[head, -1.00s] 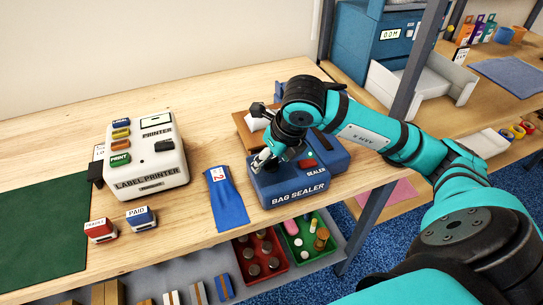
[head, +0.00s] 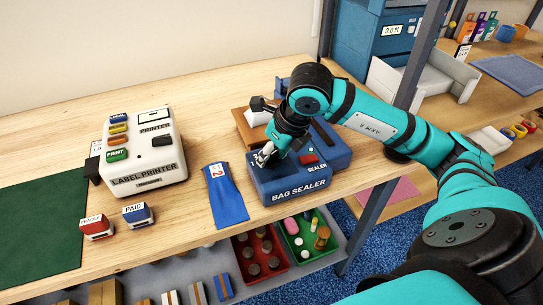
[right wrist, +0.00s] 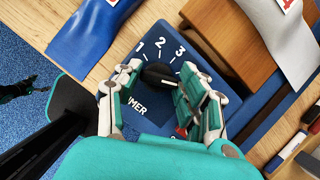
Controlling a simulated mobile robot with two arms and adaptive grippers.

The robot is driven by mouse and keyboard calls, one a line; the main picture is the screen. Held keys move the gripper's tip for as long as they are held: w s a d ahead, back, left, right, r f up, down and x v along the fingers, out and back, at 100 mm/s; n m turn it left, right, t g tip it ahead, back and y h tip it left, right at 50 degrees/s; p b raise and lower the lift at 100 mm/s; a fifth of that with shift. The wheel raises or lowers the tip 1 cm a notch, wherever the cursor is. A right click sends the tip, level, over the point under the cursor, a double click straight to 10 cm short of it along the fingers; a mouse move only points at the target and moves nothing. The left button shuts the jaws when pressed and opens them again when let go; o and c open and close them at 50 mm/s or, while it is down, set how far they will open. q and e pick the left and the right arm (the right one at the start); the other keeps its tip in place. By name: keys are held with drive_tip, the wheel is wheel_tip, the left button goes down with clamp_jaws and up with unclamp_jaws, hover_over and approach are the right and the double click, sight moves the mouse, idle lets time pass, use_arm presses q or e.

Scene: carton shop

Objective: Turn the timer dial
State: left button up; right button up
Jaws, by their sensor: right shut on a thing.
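The blue bag sealer (head: 297,190) stands near the front edge of the wooden table. Its black timer dial (right wrist: 158,75) shows in the right wrist view, below the printed numbers 1, 2 and 3. A white mark on the dial points toward the right of that picture. My right gripper (head: 264,158) is at the left part of the sealer's top, and it also shows in the right wrist view (right wrist: 160,78) with its fingers on both sides of the dial, shut on it. In the head view the gripper hides the dial. My left gripper is not in view.
A blue bag (head: 226,195) lies left of the sealer. A white label printer (head: 145,150) and two stamps, red (head: 96,227) and blue (head: 138,215), are farther left. A brown box stand (head: 243,128) is behind the sealer. Red (head: 278,268) and green (head: 327,251) bins sit below.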

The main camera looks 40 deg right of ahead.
drive_tip(key=n+y+b, duration=0.1)
drive_tip(key=n+b, duration=0.1)
drive_tip(key=shift+w+d+f+n, duration=0.1)
drive_tip(key=shift+n, duration=0.3)
drive_tip(key=shift+n+g+y+b, duration=0.35)
drive_tip(key=shift+n+b, duration=0.5)
drive_tip(key=shift+n, duration=0.35)
drive_tip(key=o, duration=1.2)
drive_tip(key=shift+c, duration=0.2)
drive_tip(key=shift+r, duration=0.2)
drive_tip(key=v, duration=1.2)
drive_tip(key=shift+f, duration=0.15)
